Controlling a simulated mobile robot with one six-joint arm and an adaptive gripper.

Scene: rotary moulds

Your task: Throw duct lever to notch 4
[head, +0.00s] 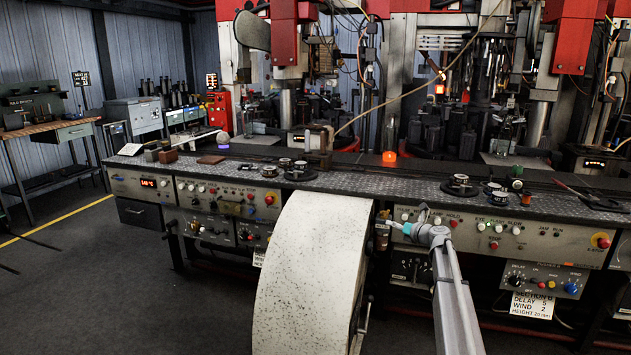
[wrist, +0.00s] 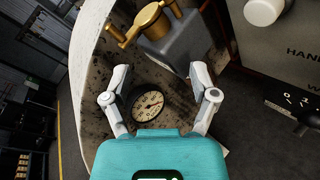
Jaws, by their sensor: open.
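My gripper (head: 408,222) is just right of the white speckled duct (head: 313,260), in front of the console. In the wrist view the two fingers of my gripper (wrist: 160,82) are spread, with nothing between them. A round dial gauge (wrist: 148,105) shows beyond them, on the speckled surface (wrist: 98,88). A brass T-handle (wrist: 150,22) on a grey block is above. A dark panel at the right has a small numbered scale and a black knob (wrist: 303,130). The panel below the console also shows in the head view (head: 410,268). I cannot tell which part is the duct lever.
The console (head: 500,232) carries many knobs and buttons, close by my gripper. A white card (head: 532,305) hangs below it at the right. Red mould machines stand behind. A workbench (head: 48,127) is far left.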

